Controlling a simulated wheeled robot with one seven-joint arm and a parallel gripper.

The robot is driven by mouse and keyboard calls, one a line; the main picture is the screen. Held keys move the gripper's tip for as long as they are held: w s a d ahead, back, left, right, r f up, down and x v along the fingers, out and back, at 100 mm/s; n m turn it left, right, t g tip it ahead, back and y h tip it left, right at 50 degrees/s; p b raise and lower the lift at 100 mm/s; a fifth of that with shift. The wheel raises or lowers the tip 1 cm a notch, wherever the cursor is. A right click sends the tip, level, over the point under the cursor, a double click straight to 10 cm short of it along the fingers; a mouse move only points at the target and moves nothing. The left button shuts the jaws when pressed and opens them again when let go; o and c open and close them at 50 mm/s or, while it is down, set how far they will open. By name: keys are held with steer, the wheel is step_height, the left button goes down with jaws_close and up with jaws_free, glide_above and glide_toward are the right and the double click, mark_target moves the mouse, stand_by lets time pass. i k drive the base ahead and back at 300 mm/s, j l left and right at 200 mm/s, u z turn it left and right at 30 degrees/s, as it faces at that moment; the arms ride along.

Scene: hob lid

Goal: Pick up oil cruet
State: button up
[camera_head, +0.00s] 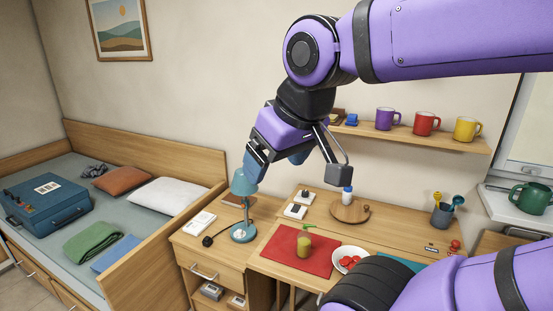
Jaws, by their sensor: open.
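A small clear vessel with yellow-green liquid (304,244) stands upright on a red mat (281,253) on the desk. It is the likeliest oil cruet, but it is too small to tell for certain. A green piece shows just above it; I cannot tell whether they are joined. My gripper (297,170) is open and empty, high above the back of the desk. Its fingers are spread, well apart from the vessel. A small white bottle with a blue cap (347,195) stands at a round wooden board (345,213), below the right finger.
A teal lamp (243,232) stands left of the mat. A white plate with red food (349,259) is close to the vessel's right. A utensil cup (442,214) stands farther right. A shelf (420,137) with mugs hangs behind my arm. My arm hides the desk's front right.

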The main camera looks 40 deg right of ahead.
mark_target(303, 240)
steer(key=z, duration=1.5)
